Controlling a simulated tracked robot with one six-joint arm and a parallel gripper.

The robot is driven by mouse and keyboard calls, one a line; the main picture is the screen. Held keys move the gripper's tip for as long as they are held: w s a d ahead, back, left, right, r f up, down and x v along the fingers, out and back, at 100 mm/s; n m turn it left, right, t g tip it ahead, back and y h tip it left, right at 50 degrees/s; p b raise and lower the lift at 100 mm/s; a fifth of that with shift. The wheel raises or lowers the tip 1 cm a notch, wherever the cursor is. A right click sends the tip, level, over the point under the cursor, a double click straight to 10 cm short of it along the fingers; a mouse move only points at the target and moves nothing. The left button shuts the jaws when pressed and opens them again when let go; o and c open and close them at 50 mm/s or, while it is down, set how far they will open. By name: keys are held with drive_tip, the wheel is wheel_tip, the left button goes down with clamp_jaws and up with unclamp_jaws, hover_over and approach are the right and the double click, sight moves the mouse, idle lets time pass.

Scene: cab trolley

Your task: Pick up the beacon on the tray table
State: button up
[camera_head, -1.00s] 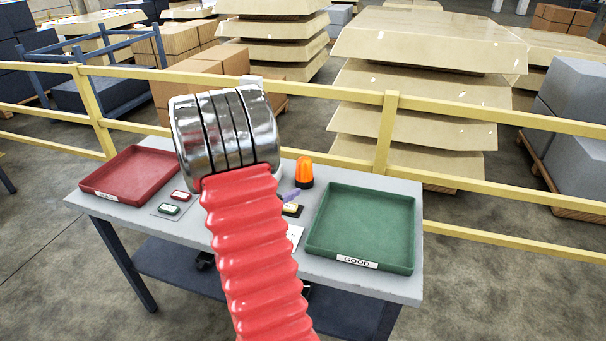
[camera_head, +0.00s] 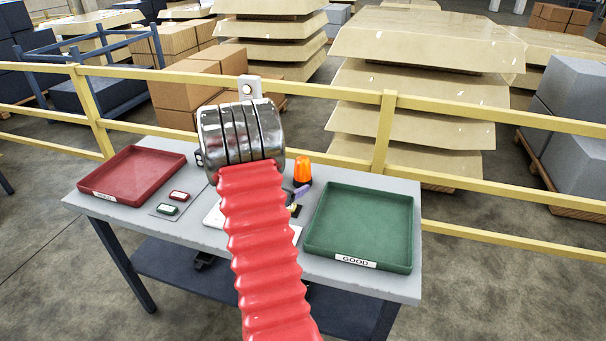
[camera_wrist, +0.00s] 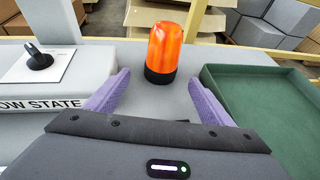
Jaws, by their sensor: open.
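The beacon (camera_head: 303,170) has an orange dome on a black base. It stands upright on the grey tray table (camera_head: 392,283), left of the green tray's back corner. In the wrist view the beacon (camera_wrist: 163,52) is ahead of my gripper (camera_wrist: 160,92), whose two purple fingers are spread apart. The beacon lies between the finger lines, beyond the tips, and nothing is held. In the head view my red arm hides most of the gripper; only a bit of a purple finger (camera_head: 301,191) shows, close to the beacon's base.
The green tray (camera_head: 360,228) marked GOOD is on the right and the red tray (camera_head: 132,174) on the left. A black knob (camera_wrist: 38,58) on a white plate stands left of the gripper. A yellow rail (camera_head: 340,91) runs behind the table.

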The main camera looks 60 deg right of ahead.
sight(298, 181)
drive_tip(key=shift+x, duration=1.95)
drive_tip(key=shift+r+x, duration=0.2)
drive_tip(key=shift+x, duration=2.4)
drive_tip(key=shift+s, duration=0.15)
drive_tip(key=shift+c, duration=0.3)
drive_tip(key=c, duration=1.2)
